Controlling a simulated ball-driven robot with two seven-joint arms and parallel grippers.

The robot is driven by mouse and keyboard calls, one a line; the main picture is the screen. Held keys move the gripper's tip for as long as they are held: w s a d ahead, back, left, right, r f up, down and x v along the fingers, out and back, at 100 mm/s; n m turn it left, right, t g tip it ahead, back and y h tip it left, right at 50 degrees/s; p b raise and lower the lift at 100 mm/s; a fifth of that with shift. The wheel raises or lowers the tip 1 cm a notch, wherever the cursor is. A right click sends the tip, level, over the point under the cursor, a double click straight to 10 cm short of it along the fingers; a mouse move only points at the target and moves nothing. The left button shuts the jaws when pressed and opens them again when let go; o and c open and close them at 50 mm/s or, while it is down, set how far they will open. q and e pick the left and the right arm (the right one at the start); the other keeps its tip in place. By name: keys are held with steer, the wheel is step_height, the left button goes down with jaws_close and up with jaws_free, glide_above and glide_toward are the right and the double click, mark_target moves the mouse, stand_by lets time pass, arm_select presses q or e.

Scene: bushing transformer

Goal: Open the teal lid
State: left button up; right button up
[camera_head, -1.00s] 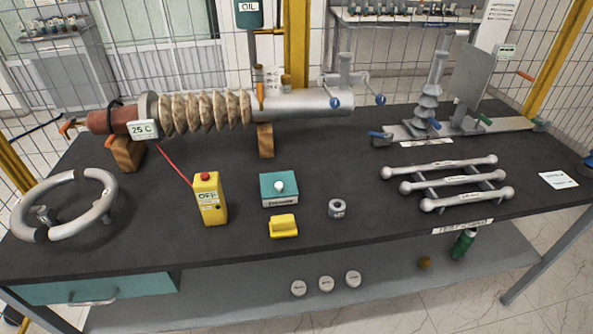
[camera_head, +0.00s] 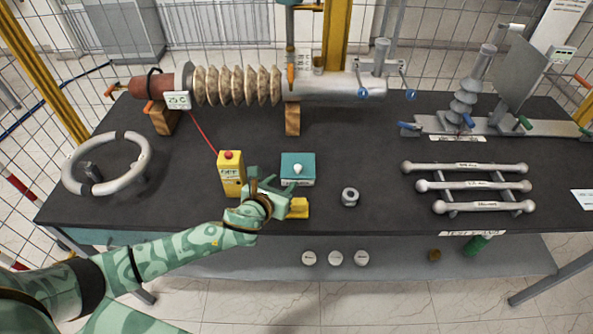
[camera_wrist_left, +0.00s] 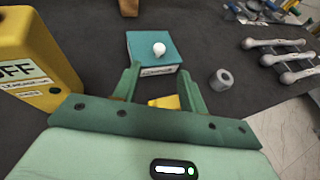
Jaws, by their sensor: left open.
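The teal lid (camera_head: 298,162) with a white knob (camera_head: 297,169) sits on a small box on the dark bench, right of the yellow box. The lid looks closed. In the left wrist view the teal lid (camera_wrist_left: 150,46) and its knob (camera_wrist_left: 159,49) are ahead of my fingers. My left gripper (camera_head: 283,187) is open, just in front and to the left of the lid box, apart from the knob. In the wrist view its two green fingers (camera_wrist_left: 160,84) are spread with a yellow block between and beyond them. My right gripper is not in view.
The yellow OFF box (camera_head: 231,175) stands close left of my gripper. The yellow block (camera_head: 298,208) is partly hidden by it. A metal nut (camera_head: 349,197) lies to the right. The ribbed bushing (camera_head: 237,86) lies behind on wooden blocks.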

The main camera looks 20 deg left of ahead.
mark_target(297, 167)
arm_select(q)
steer(key=b+x, duration=0.2)
steer(key=x, duration=0.7)
steer(key=shift+f+b, duration=0.2)
steer(key=shift+b, duration=0.2)
steer(key=shift+w, duration=0.45)
